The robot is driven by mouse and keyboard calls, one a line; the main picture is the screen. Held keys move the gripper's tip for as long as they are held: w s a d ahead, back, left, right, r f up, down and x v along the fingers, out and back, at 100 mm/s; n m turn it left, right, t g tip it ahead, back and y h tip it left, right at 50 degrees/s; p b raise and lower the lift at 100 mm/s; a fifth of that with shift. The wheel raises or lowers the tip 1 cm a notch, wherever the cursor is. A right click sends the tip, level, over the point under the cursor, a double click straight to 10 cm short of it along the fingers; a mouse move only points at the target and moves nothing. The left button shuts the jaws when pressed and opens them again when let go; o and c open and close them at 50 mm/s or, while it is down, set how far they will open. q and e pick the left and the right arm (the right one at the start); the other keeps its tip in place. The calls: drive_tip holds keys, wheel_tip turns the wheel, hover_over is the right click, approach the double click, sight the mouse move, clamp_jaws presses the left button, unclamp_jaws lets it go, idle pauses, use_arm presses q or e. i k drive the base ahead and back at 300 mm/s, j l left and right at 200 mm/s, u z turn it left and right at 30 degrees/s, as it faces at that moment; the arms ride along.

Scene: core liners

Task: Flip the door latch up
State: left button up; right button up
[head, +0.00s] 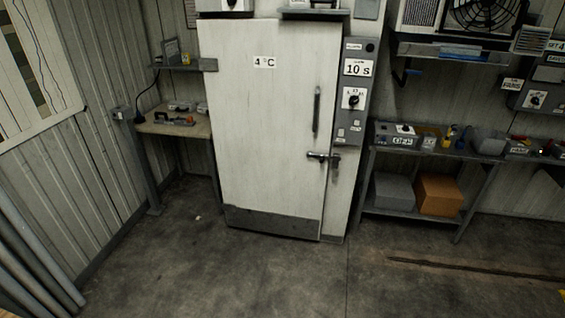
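A white door (262,130) labelled "4 °C" stands upright in the middle of the head view and looks closed. Its latch (322,157) is a dark metal lever at the right edge, below the middle of the door. The lever lies roughly horizontal, with a part hanging down at its right end on the frame. A vertical handle (317,110) is mounted above the latch. Neither of my grippers shows in the head view, and nothing touches the latch.
A control panel (352,100) with a dial and a "10 s" label is right of the door. A shelf table (420,215) with boxes stands at right. A small workbench (172,129) stands at left. The concrete floor (230,275) in front is clear.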

sight(310, 154)
drive_tip(key=i+l+u, duration=0.15)
drive_tip(key=i, duration=0.5)
drive_tip(key=i+l+u, duration=0.15)
drive_tip(key=i+l, duration=0.3)
drive_tip(key=i, duration=0.2)
drive_tip(key=i+l+u, duration=0.15)
drive_tip(key=i+l, duration=0.25)
drive_tip(key=i, duration=0.25)
drive_tip(key=i+l+u, duration=0.2)
drive_tip(key=i+l, duration=0.25)
drive_tip(key=i, duration=0.15)
